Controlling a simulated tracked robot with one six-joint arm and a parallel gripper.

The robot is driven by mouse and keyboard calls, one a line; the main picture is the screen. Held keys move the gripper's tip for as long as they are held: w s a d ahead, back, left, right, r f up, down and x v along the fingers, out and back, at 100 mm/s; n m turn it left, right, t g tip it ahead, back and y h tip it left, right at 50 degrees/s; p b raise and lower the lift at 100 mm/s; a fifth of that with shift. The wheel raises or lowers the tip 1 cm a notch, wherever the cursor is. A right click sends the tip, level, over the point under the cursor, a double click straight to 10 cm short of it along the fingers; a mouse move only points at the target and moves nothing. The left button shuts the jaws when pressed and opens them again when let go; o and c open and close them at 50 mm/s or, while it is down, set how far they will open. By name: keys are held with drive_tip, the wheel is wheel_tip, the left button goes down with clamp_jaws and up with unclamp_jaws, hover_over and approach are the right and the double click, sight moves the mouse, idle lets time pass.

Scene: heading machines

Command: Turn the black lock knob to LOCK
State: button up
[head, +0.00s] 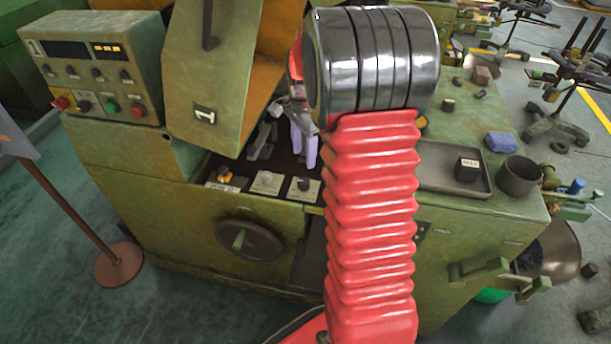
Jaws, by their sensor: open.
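The black lock knob (304,184) sits on a small pale plate at the right end of a row of three knobs on the front ledge of the green machine. I cannot read its pointer or the plate's lettering. My gripper (304,148) is open, with its pale lavender fingers pointing down above and behind the black knob, apart from it. My arm hides part of the gripper and the area just right of the knob.
An orange knob (225,175) and a white knob (265,181) stand left of the black one. A grey metal part (263,140) is in the dark recess behind. A raised green cover (208,95) overhangs the left. A handwheel (249,239) is below; a tray (440,181) lies right.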

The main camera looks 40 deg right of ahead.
sight(304, 180)
wheel_tip(304, 180, down, 10)
drive_tip(key=shift+f, duration=0.2)
drive_tip(key=shift+c, duration=0.2)
